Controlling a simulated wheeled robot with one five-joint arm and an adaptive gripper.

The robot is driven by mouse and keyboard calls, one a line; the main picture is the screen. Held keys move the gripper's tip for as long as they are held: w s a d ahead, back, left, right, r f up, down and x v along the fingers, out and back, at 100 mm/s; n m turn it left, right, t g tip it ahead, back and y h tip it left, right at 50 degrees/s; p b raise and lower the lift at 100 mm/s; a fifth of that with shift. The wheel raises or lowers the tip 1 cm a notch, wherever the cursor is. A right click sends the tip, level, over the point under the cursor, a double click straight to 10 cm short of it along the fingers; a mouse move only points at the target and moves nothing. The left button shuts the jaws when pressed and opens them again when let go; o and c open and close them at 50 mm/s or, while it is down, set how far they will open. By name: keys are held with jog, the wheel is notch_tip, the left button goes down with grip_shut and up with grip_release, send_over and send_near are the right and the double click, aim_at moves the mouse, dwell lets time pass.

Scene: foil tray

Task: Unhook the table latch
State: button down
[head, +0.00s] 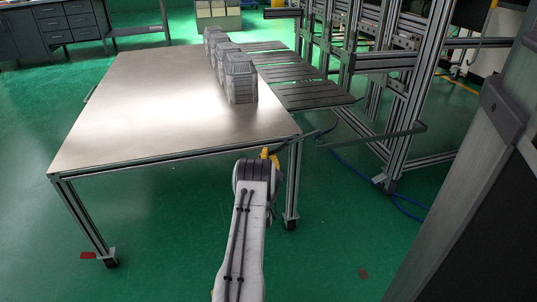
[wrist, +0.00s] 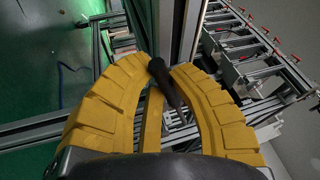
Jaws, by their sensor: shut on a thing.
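The table (head: 150,110) has a bare metal top and an aluminium frame, and stands in the middle of the head view. My gripper (head: 268,154) is at the table's near right corner, mostly hidden behind my own arm in that view. In the wrist view, the yellow fingers of my gripper (wrist: 163,70) are closed around a dark, slender handle, which looks like the table latch (wrist: 167,84). The handle slants between the fingertips; its far end is hard to make out. In the head view I cannot tell whether the latch is hooked.
Grey ribbed containers (head: 240,80) stand in a row on the table's right side. A slatted shelf (head: 300,85) and an aluminium rack (head: 400,90) adjoin the table on the right. A dark panel (head: 480,190) rises at the near right. Green floor lies open at left.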

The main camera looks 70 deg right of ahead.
jog(key=shift+w+r, duration=0.1)
jog(key=shift+r, duration=0.1)
jog(key=c, duration=1.1)
grip_release()
jog(key=shift+f, duration=0.1)
jog(key=shift+a, duration=0.1)
jog(key=v, duration=1.2)
jog(key=shift+c, duration=0.2)
